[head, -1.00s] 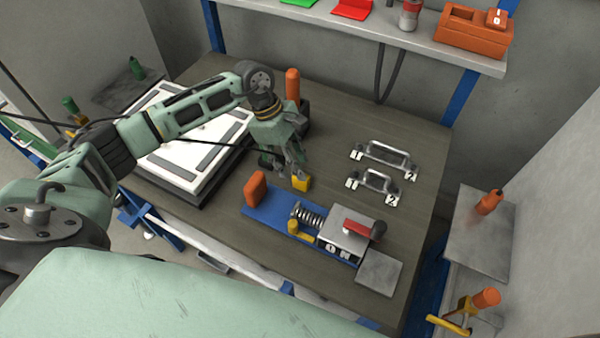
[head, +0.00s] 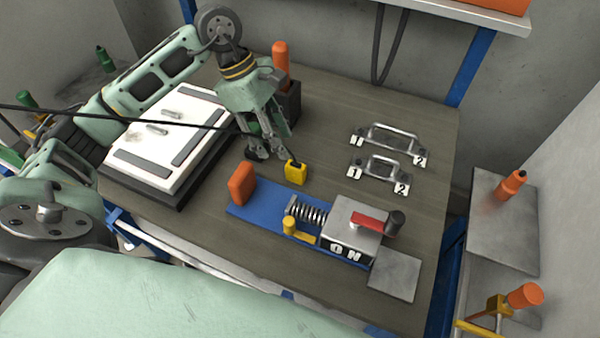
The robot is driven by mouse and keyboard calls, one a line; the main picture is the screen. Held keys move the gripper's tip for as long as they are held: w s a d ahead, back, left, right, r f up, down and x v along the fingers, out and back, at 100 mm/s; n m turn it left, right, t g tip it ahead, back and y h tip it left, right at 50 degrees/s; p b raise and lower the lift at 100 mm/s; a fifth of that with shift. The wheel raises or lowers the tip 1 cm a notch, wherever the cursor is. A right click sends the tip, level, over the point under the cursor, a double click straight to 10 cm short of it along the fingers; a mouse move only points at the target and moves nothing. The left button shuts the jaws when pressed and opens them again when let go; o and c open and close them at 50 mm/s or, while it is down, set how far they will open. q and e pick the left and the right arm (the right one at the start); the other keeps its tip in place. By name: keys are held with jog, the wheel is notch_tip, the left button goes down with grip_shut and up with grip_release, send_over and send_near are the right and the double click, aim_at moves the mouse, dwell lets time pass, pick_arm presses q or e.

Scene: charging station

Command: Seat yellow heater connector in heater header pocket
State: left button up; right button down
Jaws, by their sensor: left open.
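The yellow block (head: 295,175), which looks like the heater connector, sits on the brown workbench behind the blue fixture and has a dark top. My left gripper (head: 272,158) points down just left of and behind it. Its fingers are spread, and one fingertip is close to the block's top. I cannot tell whether they touch. The blue fixture (head: 262,213) carries a coil spring (head: 309,213), a yellow post (head: 290,225) and a grey box (head: 350,222) marked "ON" with a red lever (head: 371,224). I cannot make out the header pocket. My right gripper is not in view.
An orange block (head: 241,183) stands at the fixture's left end. A white panel (head: 150,165) lies at left. An orange-handled tool (head: 281,62) stands in a dark holder behind the gripper. Two metal handles (head: 395,138) marked 1 and 2 lie at right. The bench front right has a grey plate (head: 394,273).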

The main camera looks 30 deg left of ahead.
aim_at(295, 165)
pick_arm(q)
jog(key=p+x, duration=0.1)
jog(key=x, duration=0.2)
jog(key=d+p+x, duration=0.1)
jog(key=x, duration=0.2)
jog(key=shift+s+d+r, duration=0.1)
jog(key=shift+d+f, duration=0.2)
jog(key=shift+f, duration=0.35)
jog(key=c, duration=0.5)
grip_shut()
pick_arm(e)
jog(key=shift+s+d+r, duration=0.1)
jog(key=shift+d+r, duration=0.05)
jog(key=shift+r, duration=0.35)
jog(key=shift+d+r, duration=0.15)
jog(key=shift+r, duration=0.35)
